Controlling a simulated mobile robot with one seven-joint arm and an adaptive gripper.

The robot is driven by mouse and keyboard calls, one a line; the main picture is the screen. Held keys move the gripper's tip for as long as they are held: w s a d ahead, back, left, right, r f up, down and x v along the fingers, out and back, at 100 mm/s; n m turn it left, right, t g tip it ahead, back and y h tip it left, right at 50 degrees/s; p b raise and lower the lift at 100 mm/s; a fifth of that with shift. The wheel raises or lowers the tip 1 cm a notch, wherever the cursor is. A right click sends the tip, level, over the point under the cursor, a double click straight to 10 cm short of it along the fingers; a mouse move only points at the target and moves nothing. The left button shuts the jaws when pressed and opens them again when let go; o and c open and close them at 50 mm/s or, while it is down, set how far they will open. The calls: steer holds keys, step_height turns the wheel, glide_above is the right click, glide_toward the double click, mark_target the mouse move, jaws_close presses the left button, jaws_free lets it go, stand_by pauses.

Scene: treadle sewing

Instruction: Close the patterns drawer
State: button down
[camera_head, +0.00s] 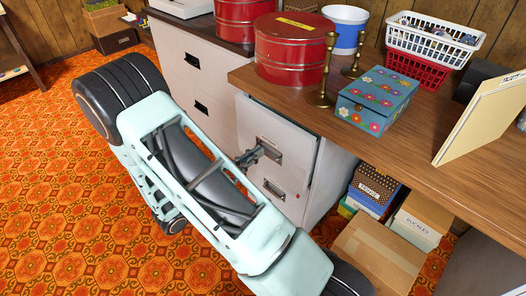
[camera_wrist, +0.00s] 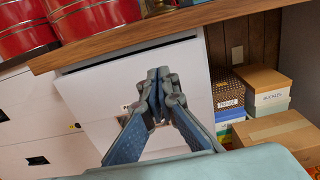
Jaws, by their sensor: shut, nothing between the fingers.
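A pale grey filing cabinet stands under the wooden counter. The same pale drawer front (camera_wrist: 95,85) fills the middle of the wrist view. My gripper (camera_head: 268,151) is shut and empty, its tips at or very near the drawer front by the upper handle. In the wrist view my gripper (camera_wrist: 158,75) hides part of the front and the handle. I cannot tell whether it touches.
Cardboard boxes (camera_head: 375,250) stand on the floor right of the cabinet. The orange patterned floor (camera_head: 45,200) is open on the left.

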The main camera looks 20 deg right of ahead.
mark_target(291, 129)
steer(key=b+x, duration=0.2)
steer(key=x, duration=0.9)
steer(key=shift+d+f+b, duration=0.15)
steer(key=shift+b, duration=0.2)
steer(key=shift+w+d, duration=0.15)
steer(key=shift+d, duration=0.25)
steer(key=shift+x, duration=1.4)
steer(key=shift+a, duration=0.1)
steer(key=shift+a+p, duration=0.3)
steer(key=shift+a, duration=0.15)
steer(key=p+v, duration=0.2)
steer(key=v, duration=1.1)
steer(key=shift+p, duration=0.3)
